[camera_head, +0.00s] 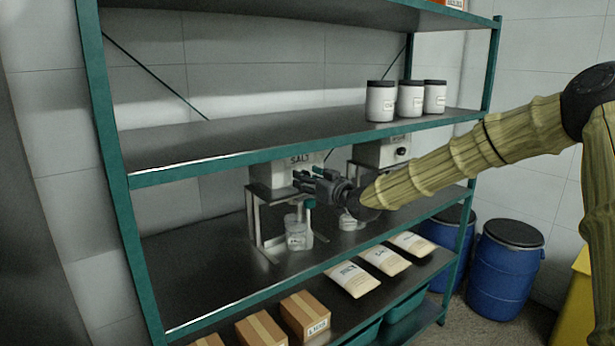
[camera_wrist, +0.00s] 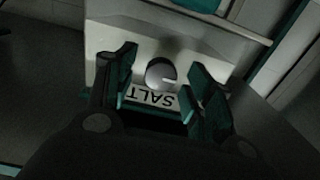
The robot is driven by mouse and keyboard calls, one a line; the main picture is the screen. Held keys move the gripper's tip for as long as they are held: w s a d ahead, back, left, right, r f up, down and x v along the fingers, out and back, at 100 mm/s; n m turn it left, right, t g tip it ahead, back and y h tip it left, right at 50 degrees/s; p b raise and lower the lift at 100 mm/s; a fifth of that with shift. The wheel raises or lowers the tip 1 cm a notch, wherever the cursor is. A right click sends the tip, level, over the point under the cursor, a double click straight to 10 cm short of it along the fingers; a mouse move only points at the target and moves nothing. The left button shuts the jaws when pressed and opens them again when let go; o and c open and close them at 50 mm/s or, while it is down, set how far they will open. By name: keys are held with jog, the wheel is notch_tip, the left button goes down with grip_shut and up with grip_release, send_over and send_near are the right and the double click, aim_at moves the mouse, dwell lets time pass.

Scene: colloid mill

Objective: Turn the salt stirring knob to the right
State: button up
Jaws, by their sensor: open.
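The salt stirrer (camera_head: 272,172) is a pale box labelled SALT on a stand, on the middle shelf. Its round grey knob (camera_wrist: 160,73) shows in the wrist view, with a light pointer line toward the picture's right. The SALT label (camera_wrist: 152,98) appears upside down there. My gripper (camera_head: 302,181) is at the front of the salt box in the head view, and hides the knob there. In the wrist view my gripper (camera_wrist: 162,75) is open, with one finger on each side of the knob and visible gaps between. A clear beaker (camera_head: 298,234) stands below.
A second similar stirrer (camera_head: 381,152) stands to the right, partly behind my arm. White jars (camera_head: 380,101) stand on the shelf above. Bags (camera_head: 352,279) and boxes (camera_head: 305,314) lie on the lower shelf. The green shelf edge (camera_head: 240,159) runs just above my gripper. Blue barrels (camera_head: 505,268) stand at right.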

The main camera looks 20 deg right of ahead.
jog(key=shift+w+a, duration=0.1)
jog(key=shift+w, duration=0.2)
jog(key=c, duration=1)
